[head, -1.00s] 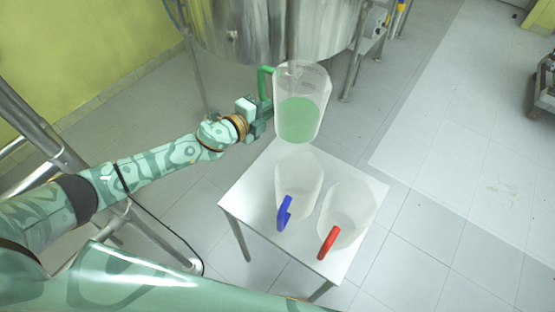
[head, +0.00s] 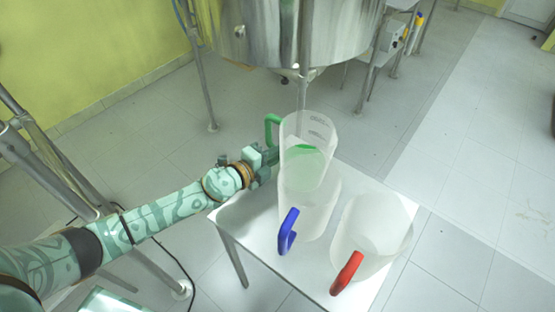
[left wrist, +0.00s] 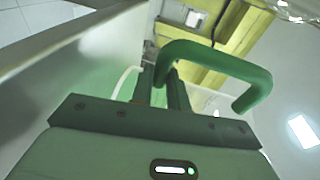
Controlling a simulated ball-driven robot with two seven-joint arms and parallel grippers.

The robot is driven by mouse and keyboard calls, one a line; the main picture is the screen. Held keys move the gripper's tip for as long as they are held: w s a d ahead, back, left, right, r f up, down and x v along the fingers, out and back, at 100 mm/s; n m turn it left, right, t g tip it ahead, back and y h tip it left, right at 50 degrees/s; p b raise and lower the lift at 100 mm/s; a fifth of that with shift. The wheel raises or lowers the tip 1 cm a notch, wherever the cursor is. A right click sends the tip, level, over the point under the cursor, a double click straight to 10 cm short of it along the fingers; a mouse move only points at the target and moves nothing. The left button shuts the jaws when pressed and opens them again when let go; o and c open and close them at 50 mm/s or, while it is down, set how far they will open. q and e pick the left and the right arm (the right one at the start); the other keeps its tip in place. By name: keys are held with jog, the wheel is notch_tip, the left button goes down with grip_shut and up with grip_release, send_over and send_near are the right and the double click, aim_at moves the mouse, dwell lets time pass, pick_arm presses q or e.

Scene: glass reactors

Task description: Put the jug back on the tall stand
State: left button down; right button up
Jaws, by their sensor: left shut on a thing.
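A clear jug (head: 314,130) with a green handle (head: 272,131) and green liquid in its lower part is upright near the back edge of a white square table (head: 240,218). My left gripper (head: 269,156) is shut on the green handle, at the jug's left side. In the left wrist view the green handle (left wrist: 215,62) arches over my fingers (left wrist: 163,88), with the jug's pale wall (left wrist: 75,65) at left. The jug's base is hidden behind the blue-handled jug, so I cannot tell whether it touches the table. No separate tall stand is clearly visible. My right gripper is not in view.
An empty clear jug with a blue handle (head: 287,231) and another with a red handle (head: 346,273) stand on the table. A steel reactor vessel (head: 290,35) on legs rises behind, with a thin pipe below it. Floor at right is clear.

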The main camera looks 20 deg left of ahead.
pick_arm(q)
jog(key=shift+w+f, duration=0.1)
jog(key=shift+f, duration=0.55)
jog(key=shift+r, duration=0.3)
jog(key=shift+f, duration=0.2)
jog(key=c, duration=1.4)
grip_release()
jog(key=shift+o, duration=0.2)
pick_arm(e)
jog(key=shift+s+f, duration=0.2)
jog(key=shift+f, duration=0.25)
pick_arm(q)
jog(key=shift+r, duration=0.2)
jog(key=v, duration=1.1)
jog(key=shift+f, duration=0.2)
jog(key=shift+s+a+r, duration=0.2)
jog(key=shift+s+a, duration=0.1)
jog(key=shift+s, duration=0.15)
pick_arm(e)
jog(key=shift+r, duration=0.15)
